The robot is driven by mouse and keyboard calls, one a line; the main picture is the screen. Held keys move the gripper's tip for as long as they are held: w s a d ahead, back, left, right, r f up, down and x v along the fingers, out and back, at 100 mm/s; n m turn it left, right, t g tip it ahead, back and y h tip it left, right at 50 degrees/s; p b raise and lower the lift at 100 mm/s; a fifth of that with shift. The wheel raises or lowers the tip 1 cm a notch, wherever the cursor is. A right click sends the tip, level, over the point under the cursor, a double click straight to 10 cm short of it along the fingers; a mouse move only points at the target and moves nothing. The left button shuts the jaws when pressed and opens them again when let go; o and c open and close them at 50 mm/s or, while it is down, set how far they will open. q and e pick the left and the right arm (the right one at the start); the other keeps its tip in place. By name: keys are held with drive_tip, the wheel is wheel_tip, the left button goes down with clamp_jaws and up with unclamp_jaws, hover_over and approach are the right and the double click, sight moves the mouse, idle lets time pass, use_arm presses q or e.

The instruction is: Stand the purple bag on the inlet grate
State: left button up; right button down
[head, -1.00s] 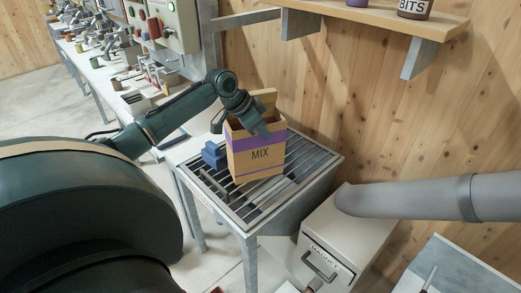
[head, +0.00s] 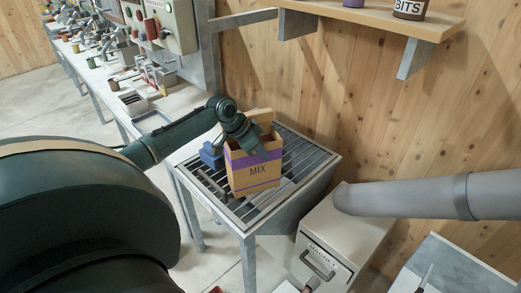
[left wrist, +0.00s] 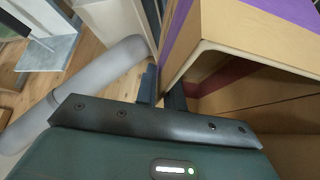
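The purple bag (head: 255,182) is a tan open-topped bag with purple bands and the word MIX. It is upright over the inlet grate (head: 290,203), and its base looks on or very close to the bars; I cannot tell which. My left gripper (head: 257,152) is at the bag's top rim. In the left wrist view the fingers (left wrist: 162,92) straddle the wall of the bag (left wrist: 235,50), one on each side, and grip it. My right gripper is out of view.
A blue block-like part (head: 211,155) sits on the grate left of the bag. A grey pipe (head: 400,198) and a box labelled MAGNET (head: 330,250) are at the right. A shelf with jars (head: 360,18) hangs above. Free grate bars lie around the bag.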

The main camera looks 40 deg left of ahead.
use_arm(q)
drive_tip(key=o, duration=0.3)
drive_tip(key=b+v, duration=0.1)
drive_tip(key=v, duration=1)
drive_tip(key=shift+f, duration=0.1)
drive_tip(key=shift+s+a+r, duration=0.1)
drive_tip(key=shift+s+r, duration=0.15)
drive_tip(key=shift+r, duration=0.3)
